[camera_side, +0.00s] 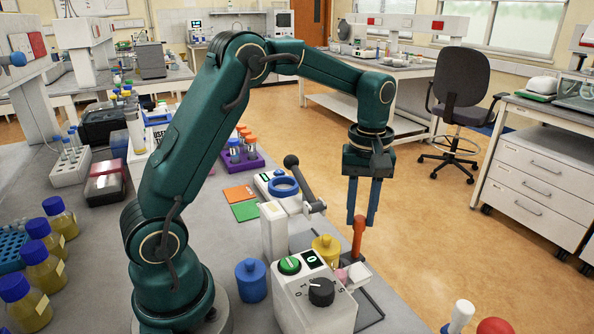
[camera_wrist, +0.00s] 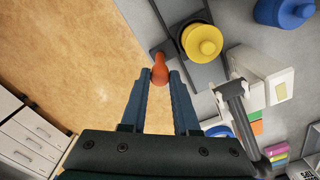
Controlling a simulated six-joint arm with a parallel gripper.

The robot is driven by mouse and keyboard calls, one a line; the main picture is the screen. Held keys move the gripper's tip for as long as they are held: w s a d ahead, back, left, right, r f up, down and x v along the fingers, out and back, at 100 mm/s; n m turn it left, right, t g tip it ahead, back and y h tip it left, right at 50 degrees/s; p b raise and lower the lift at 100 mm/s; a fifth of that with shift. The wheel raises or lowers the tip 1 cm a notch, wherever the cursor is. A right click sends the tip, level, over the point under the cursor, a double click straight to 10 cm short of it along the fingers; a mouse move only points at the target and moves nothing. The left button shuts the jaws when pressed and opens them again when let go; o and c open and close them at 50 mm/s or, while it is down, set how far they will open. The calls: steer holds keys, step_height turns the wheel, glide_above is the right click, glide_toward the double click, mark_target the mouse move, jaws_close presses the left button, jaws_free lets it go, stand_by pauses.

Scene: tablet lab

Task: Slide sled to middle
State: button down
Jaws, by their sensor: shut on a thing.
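My gripper (camera_side: 360,222) points down, with its blue fingers shut on an upright orange handle (camera_side: 358,238). In the wrist view the handle (camera_wrist: 159,72) sits between the two fingertips (camera_wrist: 160,74). The handle stands at the edge of a dark, flat piece (camera_wrist: 160,49), which I take for part of the sled; most of it is hidden in the side view. A yellow lidded pot (camera_side: 327,248) stands just left of the handle, and it also shows in the wrist view (camera_wrist: 202,42).
A white box (camera_side: 312,305) with a black dial and green button stands in front. A dark tray or rail (camera_side: 369,306) runs beside it, near the bench edge. A blue pot (camera_side: 251,283) stands left. A device with a dark lever (camera_side: 299,176) stands behind. Open floor lies right.

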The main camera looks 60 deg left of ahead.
steer(key=shift+d, duration=0.15)
steer(key=c, duration=0.7)
jaws_free()
steer(key=shift+o, duration=0.2)
steer(key=shift+r, duration=2.6)
steer(key=shift+r, duration=0.1)
